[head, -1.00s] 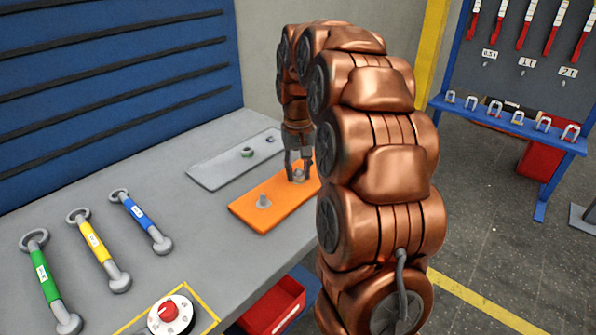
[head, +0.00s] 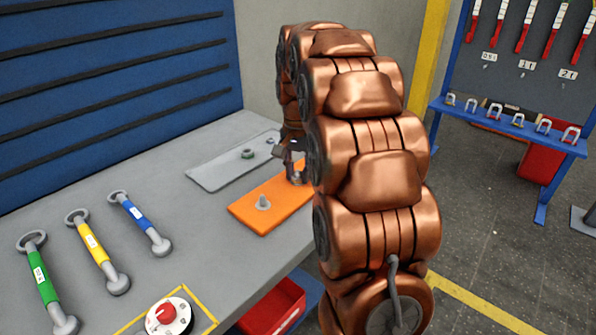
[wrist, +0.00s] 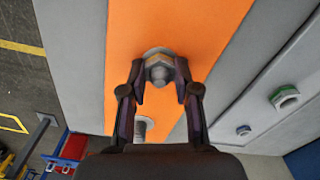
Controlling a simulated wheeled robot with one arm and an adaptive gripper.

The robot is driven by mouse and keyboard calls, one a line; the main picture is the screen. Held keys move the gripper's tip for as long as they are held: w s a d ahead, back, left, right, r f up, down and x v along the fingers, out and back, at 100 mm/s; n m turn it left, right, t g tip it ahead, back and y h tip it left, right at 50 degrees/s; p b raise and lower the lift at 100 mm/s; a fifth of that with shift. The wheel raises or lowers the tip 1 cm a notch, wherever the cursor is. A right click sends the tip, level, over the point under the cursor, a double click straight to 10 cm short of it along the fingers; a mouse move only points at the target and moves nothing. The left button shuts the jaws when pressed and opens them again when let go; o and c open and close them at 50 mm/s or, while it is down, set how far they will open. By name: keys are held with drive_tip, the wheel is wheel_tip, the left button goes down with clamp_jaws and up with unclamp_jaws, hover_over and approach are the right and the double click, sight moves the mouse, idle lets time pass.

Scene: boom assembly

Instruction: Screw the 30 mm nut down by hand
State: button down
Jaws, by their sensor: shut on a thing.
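The orange plate (head: 245,213) lies on the bench with two bolts. My gripper (wrist: 160,82) is shut on a grey hex nut (wrist: 158,72), one finger on each side. The nut sits around the farther bolt, above a round washer or base on the plate. In the head view my gripper (head: 295,172) points down at the far end of the plate, and my arm hides most of the nut there. The nearer threaded bolt (head: 263,202) stands upright and bare; it also shows in the wrist view (wrist: 141,128). How far down the nut sits is unclear.
Green, yellow and blue-banded tools (head: 95,242) lie on the left. A red knob (head: 162,313) is at the front edge.

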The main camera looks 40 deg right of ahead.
drive_tip(key=shift+m, duration=0.6)
drive_tip(key=c, duration=0.8)
unclamp_jaws()
drive_tip(key=shift+o, duration=0.2)
wheel_tip(320, 180, up, 12)
